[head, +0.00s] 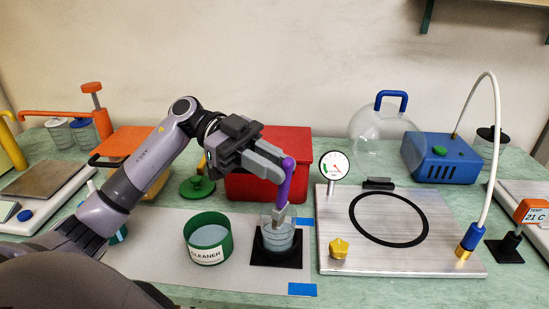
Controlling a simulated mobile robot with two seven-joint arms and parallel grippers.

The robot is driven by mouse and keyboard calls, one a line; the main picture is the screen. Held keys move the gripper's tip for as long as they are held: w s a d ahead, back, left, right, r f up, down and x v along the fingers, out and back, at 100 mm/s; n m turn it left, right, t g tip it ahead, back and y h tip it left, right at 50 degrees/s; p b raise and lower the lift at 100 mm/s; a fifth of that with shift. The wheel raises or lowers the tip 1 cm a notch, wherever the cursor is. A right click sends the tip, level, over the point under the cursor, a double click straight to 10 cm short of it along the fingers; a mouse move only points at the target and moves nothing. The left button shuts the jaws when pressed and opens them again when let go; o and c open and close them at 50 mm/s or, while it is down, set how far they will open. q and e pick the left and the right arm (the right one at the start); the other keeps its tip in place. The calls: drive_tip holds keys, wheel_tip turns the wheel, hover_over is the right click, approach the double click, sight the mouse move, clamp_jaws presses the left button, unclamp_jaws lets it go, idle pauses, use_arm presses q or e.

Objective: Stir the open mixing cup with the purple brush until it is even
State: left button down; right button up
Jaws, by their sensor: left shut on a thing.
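The purple brush (285,181) stands nearly upright, slightly tilted, with its pale bristle end down inside the mixing cup. The mixing cup (278,240) is clear and open, holds a bluish liquid, and sits on a black square pad (276,260). My left gripper (277,165) is shut on the upper part of the brush, above the cup. The brush tip's depth in the liquid is hard to tell. My right gripper is not in view.
A green cleaner tin (209,248) stands close left of the cup. A metal plate (346,257) with a gauge (333,166) and yellow knob (339,248) lies to the right. A red box (300,140) stands behind. The grey mat (160,270) is clear in front-left.

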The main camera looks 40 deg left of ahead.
use_arm(q)
drive_tip(key=shift+w+a+f+b, duration=0.15)
drive_tip(key=shift+f+b, duration=0.2)
drive_tip(key=shift+f, duration=0.5)
drive_tip(key=shift+a+f+b, duration=0.15)
drive_tip(key=shift+f+b, duration=0.15)
drive_tip(key=shift+f, duration=0.5)
